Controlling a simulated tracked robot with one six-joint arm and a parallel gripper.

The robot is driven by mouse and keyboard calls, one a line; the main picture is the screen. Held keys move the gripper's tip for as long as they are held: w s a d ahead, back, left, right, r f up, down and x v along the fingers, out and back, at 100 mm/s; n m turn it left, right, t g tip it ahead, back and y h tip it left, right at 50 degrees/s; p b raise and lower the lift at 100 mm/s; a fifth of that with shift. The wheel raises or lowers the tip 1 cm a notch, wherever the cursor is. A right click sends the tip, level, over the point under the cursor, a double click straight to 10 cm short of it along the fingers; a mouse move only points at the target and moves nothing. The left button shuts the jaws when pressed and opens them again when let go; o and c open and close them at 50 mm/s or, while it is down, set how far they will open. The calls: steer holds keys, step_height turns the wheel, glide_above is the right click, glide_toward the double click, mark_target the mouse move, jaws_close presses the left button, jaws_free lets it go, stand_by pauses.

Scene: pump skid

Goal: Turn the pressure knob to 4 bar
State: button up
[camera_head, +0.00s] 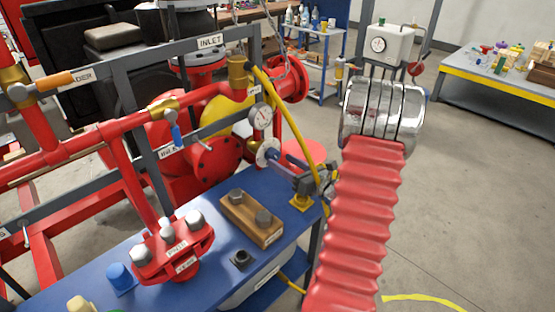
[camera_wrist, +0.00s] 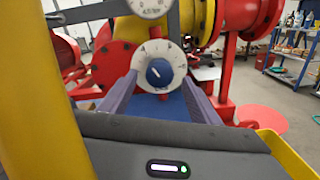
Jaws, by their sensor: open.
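The pressure knob (camera_wrist: 158,73) is a round blue knob on a white dial plate (camera_wrist: 178,55), straight ahead in the wrist view. A light mark on it points to the upper left; the dial's figures are too small to read. The dial also shows in the head view (camera_head: 267,151), below a round gauge (camera_head: 260,116). The gauge's lower part (camera_wrist: 150,8) shows at the top of the wrist view. My gripper (camera_wrist: 159,82) is open, its two fingers either side of the knob in the picture. I cannot tell if they touch it. In the head view my gripper (camera_head: 281,164) faces the dial.
A yellow hose (camera_head: 290,107) hangs close beside my gripper and fills the left edge of the wrist view (camera_wrist: 30,90). Red pipes and a flange (camera_head: 292,78) stand behind. The blue bench (camera_head: 205,250) below holds a wooden block (camera_head: 250,222) and a bolted red flange (camera_head: 172,247).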

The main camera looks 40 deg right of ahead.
steer(key=s, duration=0.9)
steer(key=shift+r, duration=0.1)
stand_by(0.4)
